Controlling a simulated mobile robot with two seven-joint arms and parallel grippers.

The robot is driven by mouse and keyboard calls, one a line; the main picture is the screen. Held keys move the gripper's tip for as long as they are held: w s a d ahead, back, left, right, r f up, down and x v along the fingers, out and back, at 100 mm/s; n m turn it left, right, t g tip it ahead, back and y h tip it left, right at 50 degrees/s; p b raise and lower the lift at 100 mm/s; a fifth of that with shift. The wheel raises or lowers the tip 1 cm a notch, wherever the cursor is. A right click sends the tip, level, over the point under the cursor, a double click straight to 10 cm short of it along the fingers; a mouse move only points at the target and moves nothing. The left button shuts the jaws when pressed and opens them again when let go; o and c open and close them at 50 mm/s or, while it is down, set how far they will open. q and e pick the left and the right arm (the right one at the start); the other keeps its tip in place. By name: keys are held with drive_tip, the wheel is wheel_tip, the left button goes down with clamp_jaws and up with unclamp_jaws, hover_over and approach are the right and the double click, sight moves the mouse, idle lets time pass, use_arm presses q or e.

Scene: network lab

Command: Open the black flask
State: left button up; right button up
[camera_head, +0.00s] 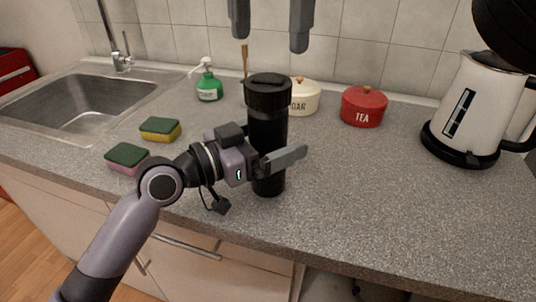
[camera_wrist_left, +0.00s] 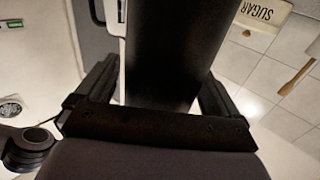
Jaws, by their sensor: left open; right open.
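The black flask (camera_head: 268,120) stands upright on the counter, with its dark lid (camera_head: 268,84) on top. In the left wrist view the flask (camera_wrist_left: 168,50) lies between the two spread fingers of my left gripper (camera_wrist_left: 160,90). Whether the fingers touch it I cannot tell. My right gripper (camera_head: 270,32) shows at the top edge, its two fingers apart and empty, pointing down above the lid.
A red tea pot (camera_head: 363,107), a cream sugar pot (camera_head: 304,98) and a green soap bottle (camera_head: 208,86) stand behind. Two sponges (camera_head: 160,130) (camera_head: 127,158) lie at the left by the sink (camera_head: 85,100). A white kettle (camera_head: 478,112) stands at the right. The counter's front right is clear.

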sight(268, 81)
use_arm(q)
clamp_jaws()
idle(0.3)
use_arm(e)
drive_tip(key=m, duration=0.8)
drive_tip(key=shift+m, duration=0.4)
drive_tip(key=shift+f, duration=4)
